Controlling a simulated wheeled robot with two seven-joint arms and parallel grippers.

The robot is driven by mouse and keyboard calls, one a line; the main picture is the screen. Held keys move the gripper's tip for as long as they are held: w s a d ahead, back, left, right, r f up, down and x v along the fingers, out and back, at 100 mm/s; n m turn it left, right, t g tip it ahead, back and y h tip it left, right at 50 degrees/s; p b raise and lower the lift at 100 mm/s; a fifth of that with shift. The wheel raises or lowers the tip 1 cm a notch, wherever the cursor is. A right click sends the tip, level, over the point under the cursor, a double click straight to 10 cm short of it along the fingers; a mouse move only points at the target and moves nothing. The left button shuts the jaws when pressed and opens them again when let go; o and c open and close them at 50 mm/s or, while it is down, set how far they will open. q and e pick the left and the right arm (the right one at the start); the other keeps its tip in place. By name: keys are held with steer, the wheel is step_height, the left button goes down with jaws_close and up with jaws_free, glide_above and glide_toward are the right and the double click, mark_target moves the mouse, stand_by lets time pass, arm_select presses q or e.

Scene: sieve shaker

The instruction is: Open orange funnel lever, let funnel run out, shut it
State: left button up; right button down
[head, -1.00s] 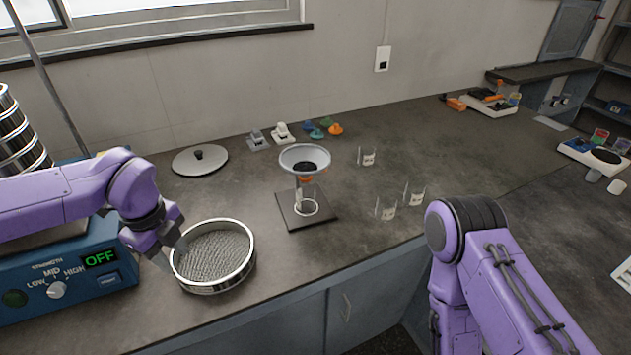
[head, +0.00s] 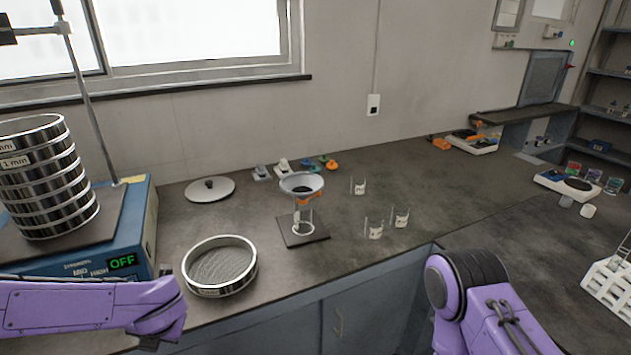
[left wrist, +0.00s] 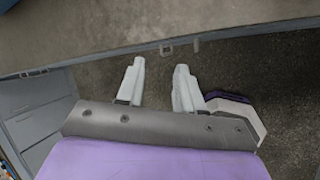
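The funnel (head: 301,184) is a grey bowl with dark material in it, held upright on a stand with a dark square base (head: 303,238). The orange lever (head: 309,199) shows just under the bowl. A clear vessel (head: 303,222) stands on the base below the funnel. My left gripper (left wrist: 158,82) is open and empty in the left wrist view, pointing at the floor in front of the counter. In the head view only my left arm shows at the lower left, well away from the funnel. My right arm shows at the lower right; its gripper is out of view.
A round sieve (head: 219,267) lies on the counter left of the funnel. The blue shaker (head: 140,225) reads OFF and bears a sieve stack (head: 48,180). Several clear beakers (head: 374,229) stand right of the funnel. A lid (head: 210,190) lies behind. The counter's front edge is clear near the funnel.

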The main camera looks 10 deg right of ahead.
arm_select(q)
steer(key=s+a+f+m+t, duration=0.2)
steer(key=s+f+m, duration=0.9)
steer(key=f+m, duration=0.55)
steer(key=s+a+f+m+g, duration=0.1)
steer(key=s+f+m, duration=0.1)
steer(key=s+m, duration=0.3)
steer(key=s+a+f+m+g, duration=0.1)
steer(key=s+f+m, duration=0.2)
steer(key=s, duration=0.9)
steer(key=m, duration=0.3)
steer(key=shift+s+a+f+h, duration=0.15)
steer(key=shift+a+f+h, duration=0.1)
steer(key=shift+h, duration=0.15)
steer(key=shift+m, duration=0.25)
